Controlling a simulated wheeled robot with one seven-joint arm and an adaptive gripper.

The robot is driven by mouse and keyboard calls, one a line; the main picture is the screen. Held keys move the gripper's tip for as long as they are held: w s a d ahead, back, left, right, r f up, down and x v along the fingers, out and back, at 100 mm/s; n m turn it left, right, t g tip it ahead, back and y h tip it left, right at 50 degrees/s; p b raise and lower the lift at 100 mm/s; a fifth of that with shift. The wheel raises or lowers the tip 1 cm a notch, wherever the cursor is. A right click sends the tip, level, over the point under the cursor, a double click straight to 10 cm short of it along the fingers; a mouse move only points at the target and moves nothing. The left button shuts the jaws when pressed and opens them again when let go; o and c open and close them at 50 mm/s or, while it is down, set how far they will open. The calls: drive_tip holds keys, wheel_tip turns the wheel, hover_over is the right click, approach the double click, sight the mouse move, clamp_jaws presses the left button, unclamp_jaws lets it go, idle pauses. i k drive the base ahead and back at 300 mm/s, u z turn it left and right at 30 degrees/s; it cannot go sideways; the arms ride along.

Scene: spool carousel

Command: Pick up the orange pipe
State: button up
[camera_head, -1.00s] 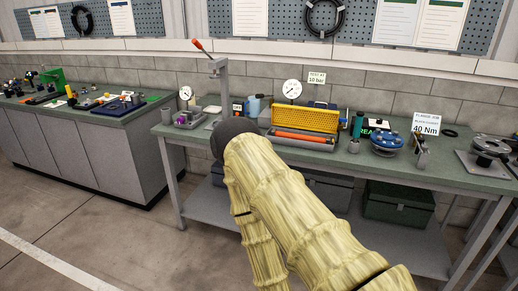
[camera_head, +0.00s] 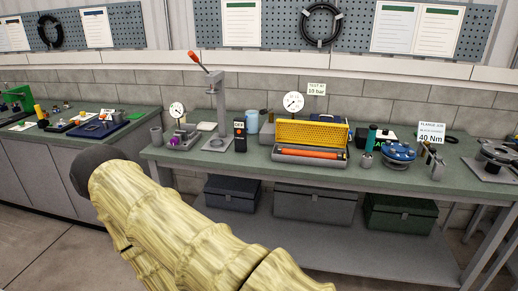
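The orange pipe (camera_head: 308,153) lies lengthwise in a grey tray-like holder (camera_head: 290,160) on the green-topped workbench, in front of a yellow perforated panel (camera_head: 312,133). Nothing covers it. My arm, in a pale bamboo-like cover with a dark rounded part, crosses the lower left of the view, left of the pipe and well apart from it. My gripper's fingers do not show in this view.
A lever press (camera_head: 217,110), a dark handheld device (camera_head: 240,136) and a gauge (camera_head: 177,109) stand left of the pipe. A teal bottle (camera_head: 370,138) and a blue flanged part (camera_head: 398,153) stand right. Boxes (camera_head: 315,206) sit on the lower shelf. The bench's front strip is mostly clear.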

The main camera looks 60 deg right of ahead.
sight(281, 151)
drive_tip(key=z, duration=0.05)
drive_tip(key=i, duration=1.55)
drive_tip(key=z, duration=1.2)
drive_tip(key=i, duration=0.8)
drive_tip(key=z, duration=0.9)
